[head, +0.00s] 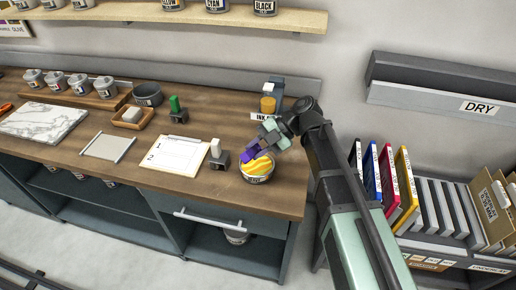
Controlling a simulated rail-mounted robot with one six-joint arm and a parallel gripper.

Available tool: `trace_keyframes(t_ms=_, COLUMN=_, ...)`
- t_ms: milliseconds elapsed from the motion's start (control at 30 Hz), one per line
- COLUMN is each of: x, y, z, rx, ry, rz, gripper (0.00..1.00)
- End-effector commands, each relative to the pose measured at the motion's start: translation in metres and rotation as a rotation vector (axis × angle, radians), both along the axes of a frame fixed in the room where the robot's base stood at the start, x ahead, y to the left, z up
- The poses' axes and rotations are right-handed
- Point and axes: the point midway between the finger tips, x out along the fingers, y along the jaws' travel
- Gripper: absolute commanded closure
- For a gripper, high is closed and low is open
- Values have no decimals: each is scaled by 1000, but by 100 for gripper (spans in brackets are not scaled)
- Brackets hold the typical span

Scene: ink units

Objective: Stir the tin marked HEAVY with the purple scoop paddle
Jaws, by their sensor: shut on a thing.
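An open tin (257,178) with yellow and white ink in it stands on the counter near its front edge. Lettering on its front is too small to read surely, so I cannot tell if it says HEAVY. My gripper (262,147) is over the tin's far rim and shut on the purple scoop paddle (251,154). The purple part overlaps the upper left of the tin's opening. The paddle's lower end is hard to make out, so I cannot tell how deep it is in the ink.
A paddle with a white handle (216,150) stands in a dark holder just left of the tin, and one with a green handle (174,104) is farther back. A clipboard (174,156) lies left. A yellow-orange jar (268,104) stands behind my gripper. Several tins (80,83) line the back left.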

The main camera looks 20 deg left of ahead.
Motion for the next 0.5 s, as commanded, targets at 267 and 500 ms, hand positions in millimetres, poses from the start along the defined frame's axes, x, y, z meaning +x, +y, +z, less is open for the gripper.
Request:
trace_keyframes(t_ms=267, x=1, y=0, z=-17, rx=0, ry=0, rz=0, gripper=100)
trace_keyframes(t_ms=500, x=5, y=0, z=-60, rx=0, ry=0, rz=0, gripper=100)
